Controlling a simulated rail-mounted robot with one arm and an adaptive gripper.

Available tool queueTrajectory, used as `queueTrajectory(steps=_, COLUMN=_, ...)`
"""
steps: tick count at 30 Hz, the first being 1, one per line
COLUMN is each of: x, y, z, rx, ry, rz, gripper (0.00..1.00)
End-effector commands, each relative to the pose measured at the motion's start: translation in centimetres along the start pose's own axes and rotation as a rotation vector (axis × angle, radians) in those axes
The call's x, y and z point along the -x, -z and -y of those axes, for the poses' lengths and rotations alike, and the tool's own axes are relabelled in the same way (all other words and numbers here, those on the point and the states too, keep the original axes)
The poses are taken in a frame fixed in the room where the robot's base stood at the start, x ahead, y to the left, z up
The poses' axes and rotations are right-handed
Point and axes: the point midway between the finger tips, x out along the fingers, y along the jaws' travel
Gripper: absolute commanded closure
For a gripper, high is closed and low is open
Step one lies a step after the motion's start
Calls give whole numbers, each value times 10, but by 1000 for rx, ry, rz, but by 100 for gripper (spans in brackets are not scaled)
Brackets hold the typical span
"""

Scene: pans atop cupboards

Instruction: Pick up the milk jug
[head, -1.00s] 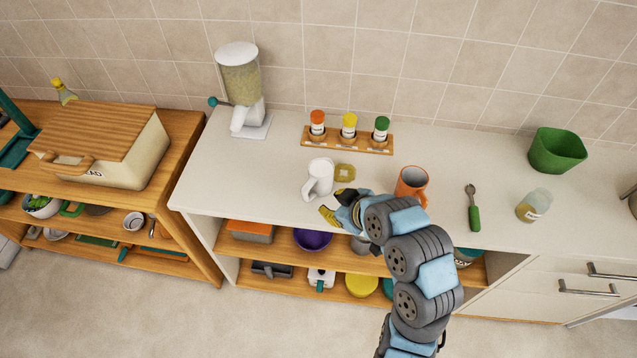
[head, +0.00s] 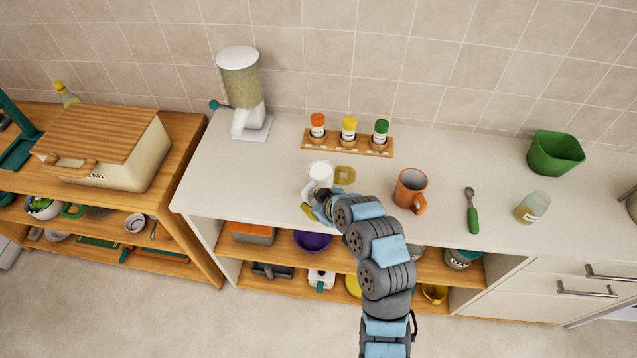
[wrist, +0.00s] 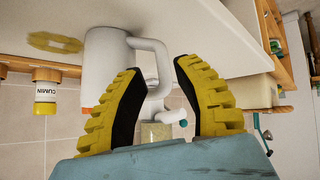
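The white milk jug (head: 319,176) stands upright on the light counter in the head view, with my gripper (head: 312,205) just in front of it. My arm hides the jug's lower part there. In the wrist view the jug (wrist: 105,75) shows at upper left, its handle (wrist: 158,62) curving right, toward the space between my fingers. My gripper (wrist: 160,100) is open, its two yellow ridged fingertips apart. The handle lies ahead of and between the fingertips; I cannot tell whether either finger touches it.
A yellowish flat piece (head: 345,173) lies right of the jug. A spice rack (head: 347,145) stands behind, and an orange mug (head: 409,189) is to the right. A dispenser (head: 243,90) stands back left. The counter (head: 225,180) is clear left of the jug.

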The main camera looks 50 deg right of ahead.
Motion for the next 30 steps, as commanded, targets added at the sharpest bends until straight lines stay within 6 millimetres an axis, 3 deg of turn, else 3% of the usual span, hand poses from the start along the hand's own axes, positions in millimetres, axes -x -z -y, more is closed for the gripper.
queueTrajectory(steps=5, x=-7, y=0, z=1, rx=0, ry=3, rz=3, gripper=68)
queueTrajectory(steps=18, x=-48, y=1, z=3, rx=0, ry=2, rz=3, gripper=68)
queueTrajectory(steps=27, x=-52, y=0, z=2, rx=0, ry=1, rz=2, gripper=68)
queueTrajectory(steps=28, x=-52, y=0, z=2, rx=0, ry=1, rz=2, gripper=70)
queueTrajectory(steps=30, x=-52, y=0, z=2, rx=0, ry=1, rz=2, gripper=90)
